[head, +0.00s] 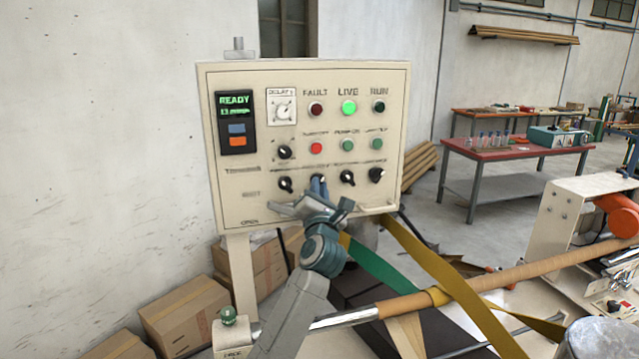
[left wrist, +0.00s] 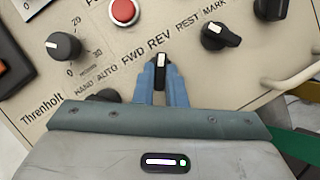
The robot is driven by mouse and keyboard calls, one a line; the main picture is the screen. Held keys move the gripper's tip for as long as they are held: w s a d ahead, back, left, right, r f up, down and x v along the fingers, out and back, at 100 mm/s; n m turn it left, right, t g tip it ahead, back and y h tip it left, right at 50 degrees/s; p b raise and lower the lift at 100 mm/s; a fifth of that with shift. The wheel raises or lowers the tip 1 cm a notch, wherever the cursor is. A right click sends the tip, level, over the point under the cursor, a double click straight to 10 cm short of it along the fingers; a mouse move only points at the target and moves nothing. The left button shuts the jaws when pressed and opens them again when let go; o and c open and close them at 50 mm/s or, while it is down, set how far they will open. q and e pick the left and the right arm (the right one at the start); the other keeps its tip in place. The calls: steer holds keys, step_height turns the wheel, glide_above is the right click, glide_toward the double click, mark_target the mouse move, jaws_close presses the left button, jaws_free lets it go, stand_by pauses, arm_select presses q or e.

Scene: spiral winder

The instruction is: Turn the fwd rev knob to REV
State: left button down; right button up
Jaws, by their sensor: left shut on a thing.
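The fwd rev knob (left wrist: 161,62) is black with a white mark and sits just below the words FWD REV in the left wrist view. Its white mark points up the picture, toward the word REV. My left gripper (left wrist: 162,80) has its two blue fingers on either side of the knob and is shut on it. In the head view the left gripper (head: 318,184) reaches the lower row of the cream control panel (head: 236,195), and its fingers largely hide the knob. My right gripper is not in view.
The hand/auto knob (head: 285,184) is close on the left, and the rest/mark knob (head: 347,177) on the right. A red button (left wrist: 124,11) lies above. A handle (left wrist: 291,72) sticks out at the right. A paper-wrapped shaft (head: 520,269) and yellow strap (head: 436,262) lie below right.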

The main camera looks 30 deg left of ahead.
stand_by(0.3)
arm_select(q)
steer(key=c, duration=1.5)
jaws_free()
steer(key=b+v, duration=0.4)
steer(key=v, duration=0.6)
steer(key=shift+s+d+f+b, duration=0.2)
steer(key=shift+s+f+b, duration=0.05)
steer(key=shift+s+b, duration=0.1)
